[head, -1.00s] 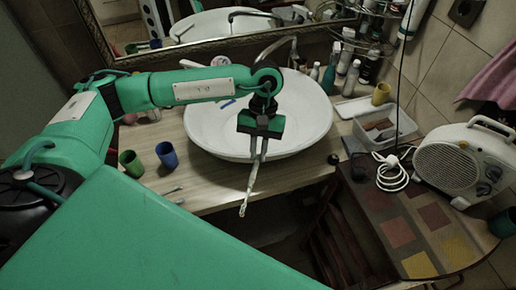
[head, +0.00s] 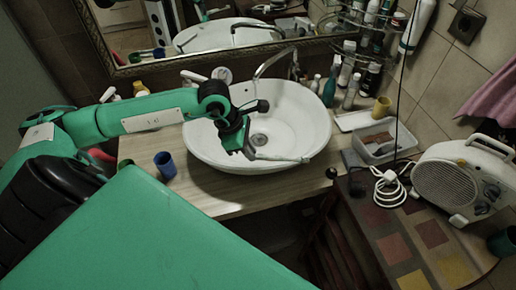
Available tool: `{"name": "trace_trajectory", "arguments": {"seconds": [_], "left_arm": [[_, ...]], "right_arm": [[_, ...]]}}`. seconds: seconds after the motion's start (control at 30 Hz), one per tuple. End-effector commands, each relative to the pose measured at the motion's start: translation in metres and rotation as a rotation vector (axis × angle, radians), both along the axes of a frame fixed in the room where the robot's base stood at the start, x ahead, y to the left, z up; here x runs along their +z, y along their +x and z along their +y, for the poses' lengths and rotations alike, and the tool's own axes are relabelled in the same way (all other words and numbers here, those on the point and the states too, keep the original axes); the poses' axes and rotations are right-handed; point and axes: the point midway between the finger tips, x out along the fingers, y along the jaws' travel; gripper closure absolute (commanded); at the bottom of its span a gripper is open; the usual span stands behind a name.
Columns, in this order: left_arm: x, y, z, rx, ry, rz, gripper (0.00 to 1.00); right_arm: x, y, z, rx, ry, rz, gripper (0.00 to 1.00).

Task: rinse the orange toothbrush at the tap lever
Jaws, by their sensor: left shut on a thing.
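My left gripper (head: 249,152) is shut on a pale, thin toothbrush (head: 283,158). It holds the toothbrush over the front part of the white basin (head: 203,150). The toothbrush lies nearly level and points right, its far end near the basin's front right rim. Its orange colour is hardly visible now. The tap (head: 272,58) arches over the back of the basin, behind and above my gripper, apart from the toothbrush. I cannot make out the lever clearly, nor any running water. My right gripper is not in view.
A blue cup (head: 165,166) stands left of the basin; a green cup is mostly hidden beside it. Bottles (head: 329,88), a yellow cup (head: 382,107) and a clear bin (head: 387,141) stand right of the basin. A white heater (head: 448,180) stands at right.

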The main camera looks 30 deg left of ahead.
Motion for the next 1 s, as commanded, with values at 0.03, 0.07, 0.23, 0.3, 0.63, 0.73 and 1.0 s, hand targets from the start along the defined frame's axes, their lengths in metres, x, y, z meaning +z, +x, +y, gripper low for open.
{"name": "trace_trajectory", "arguments": {"seconds": [0.03, 0.07, 0.23, 0.3, 0.63, 0.73, 1.0], "left_arm": [[0.001, -0.002, 0.004, 0.068, 0.001, 0.001, 1.00], [0.002, -0.002, 0.007, 0.115, 0.001, 0.000, 1.00], [0.006, -0.002, 0.021, 0.373, 0.000, 0.000, 1.00], [0.007, -0.002, 0.026, 0.480, 0.000, 0.000, 1.00], [-0.005, -0.002, 0.055, 0.986, -0.002, 0.001, 1.00], [-0.014, -0.002, 0.062, 1.110, -0.003, 0.002, 1.00], [-0.027, -0.003, 0.073, 1.268, -0.002, 0.002, 1.00]], "right_arm": [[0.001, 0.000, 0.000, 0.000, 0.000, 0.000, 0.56], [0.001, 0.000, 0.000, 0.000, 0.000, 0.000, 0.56], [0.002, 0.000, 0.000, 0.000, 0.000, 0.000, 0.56], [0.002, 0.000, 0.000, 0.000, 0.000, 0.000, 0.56], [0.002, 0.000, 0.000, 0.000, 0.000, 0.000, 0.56], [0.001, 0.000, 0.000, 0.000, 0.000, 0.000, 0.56], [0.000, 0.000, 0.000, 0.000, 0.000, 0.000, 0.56]]}}
